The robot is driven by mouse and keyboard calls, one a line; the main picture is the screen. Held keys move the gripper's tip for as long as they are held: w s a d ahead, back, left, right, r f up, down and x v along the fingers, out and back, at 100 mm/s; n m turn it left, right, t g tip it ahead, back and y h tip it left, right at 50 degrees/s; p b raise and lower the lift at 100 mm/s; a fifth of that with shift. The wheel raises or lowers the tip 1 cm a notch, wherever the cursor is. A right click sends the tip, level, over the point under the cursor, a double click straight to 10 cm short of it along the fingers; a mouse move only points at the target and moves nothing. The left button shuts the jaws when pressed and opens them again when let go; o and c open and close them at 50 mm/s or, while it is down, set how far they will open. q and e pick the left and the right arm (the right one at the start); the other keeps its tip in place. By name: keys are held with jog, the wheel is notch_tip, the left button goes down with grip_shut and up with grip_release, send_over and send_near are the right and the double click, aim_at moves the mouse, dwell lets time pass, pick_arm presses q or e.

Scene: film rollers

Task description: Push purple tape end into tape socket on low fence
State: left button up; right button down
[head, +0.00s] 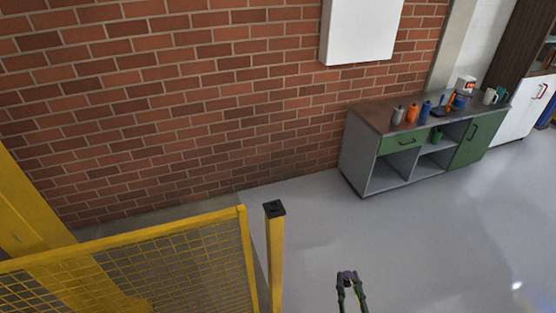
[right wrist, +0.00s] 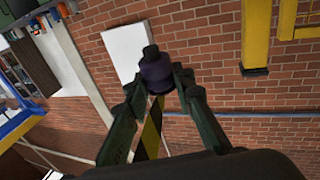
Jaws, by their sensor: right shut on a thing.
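The purple tape end (right wrist: 157,72), with a dark tip, is held between the fingers of my right gripper (right wrist: 160,80). Yellow-and-black striped tape (right wrist: 150,130) runs from it back between the fingers. In the head view my right gripper (head: 350,277) is at the bottom, right of the fence, with a bit of purple between its fingertips. The low fence (head: 130,239) has a yellow frame and mesh. A yellow post (head: 275,255) with a black cap (head: 275,208) stands at its right end, apart from the gripper. I cannot make out a socket opening. My left gripper is out of view.
A brick wall (head: 180,110) stands behind the fence. A grey and green cabinet (head: 380,170) with several bottles on top stands at the right. A white box (head: 358,30) hangs on the wall. The floor (head: 430,240) between post and cabinet is clear.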

aim_at(348, 282)
notch_tip(348, 282, up, 15)
jog(key=p, duration=1.2)
jog(key=shift+r, duration=0.15)
jog(key=shift+a, duration=0.1)
